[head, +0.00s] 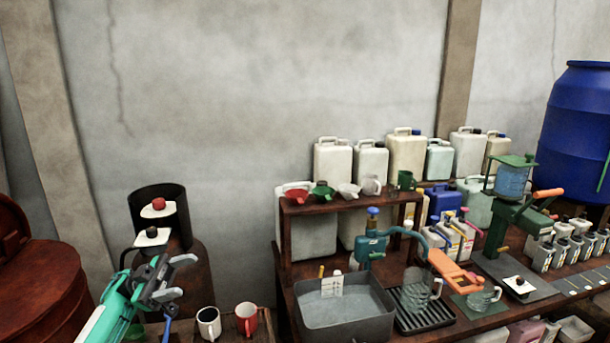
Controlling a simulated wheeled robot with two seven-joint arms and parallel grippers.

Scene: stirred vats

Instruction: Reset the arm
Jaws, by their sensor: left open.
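My left arm, green and white, comes in from the lower left corner. Its grey gripper (182,277) is open, with its fingers apart and nothing seen between them. It is in front of a dark rusty drum (203,285) and above two mugs, a white one (209,322) and a red one (246,318). It appears apart from both mugs. My right gripper is not in view.
A grey basin (345,322), a teal pump with an orange handle (455,270) and a glass jug (415,290) stand on the wooden bench to the right. Jerrycans (333,160) line the wall, with a blue barrel (575,130) at far right. A round wooden vat (35,285) is at left.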

